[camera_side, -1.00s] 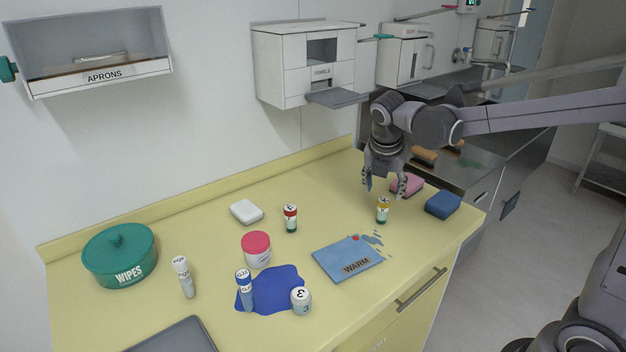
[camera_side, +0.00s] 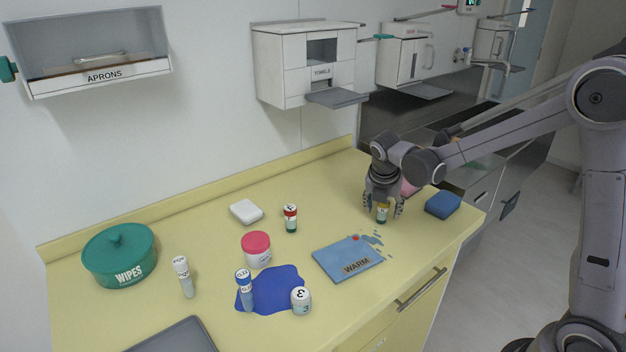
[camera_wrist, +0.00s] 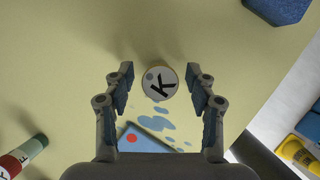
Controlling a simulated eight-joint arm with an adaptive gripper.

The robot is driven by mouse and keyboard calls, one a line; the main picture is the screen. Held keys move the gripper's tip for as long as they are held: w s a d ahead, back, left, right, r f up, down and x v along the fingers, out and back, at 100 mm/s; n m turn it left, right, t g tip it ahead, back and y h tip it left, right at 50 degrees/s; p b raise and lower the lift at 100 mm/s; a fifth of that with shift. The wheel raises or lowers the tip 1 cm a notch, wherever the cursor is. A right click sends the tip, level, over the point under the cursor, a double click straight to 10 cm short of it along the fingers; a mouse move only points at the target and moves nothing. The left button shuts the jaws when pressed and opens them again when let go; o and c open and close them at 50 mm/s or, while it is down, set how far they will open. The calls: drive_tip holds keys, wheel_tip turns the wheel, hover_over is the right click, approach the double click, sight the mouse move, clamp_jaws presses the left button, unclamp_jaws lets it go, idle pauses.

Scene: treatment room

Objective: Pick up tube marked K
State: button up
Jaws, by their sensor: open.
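The tube marked K (camera_wrist: 159,84) stands upright on the yellow counter, its white top with the letter K facing up in the wrist view. In the side view the same tube (camera_side: 382,214) shows a yellow band and a dark green lower part. My gripper (camera_wrist: 160,98) is open, with one finger on each side of the tube and a visible gap to both. In the side view my gripper (camera_side: 383,208) is down over the tube, hiding much of its upper part.
A blue sponge (camera_side: 443,204) lies right of the tube. A WARM pad (camera_side: 335,262) with blue splashes lies in front. A red-banded tube (camera_side: 291,219) stands to the left. Further left are a pink-lidded jar (camera_side: 257,250), a blue-capped tube (camera_side: 245,291) and a wipes tub (camera_side: 119,258).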

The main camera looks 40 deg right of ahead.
drive_tip(key=shift+w+d+f, duration=0.1)
drive_tip(key=shift+d+f, duration=0.1)
drive_tip(key=shift+f, duration=0.35)
clamp_jaws()
drive_tip(key=shift+r, duration=0.1)
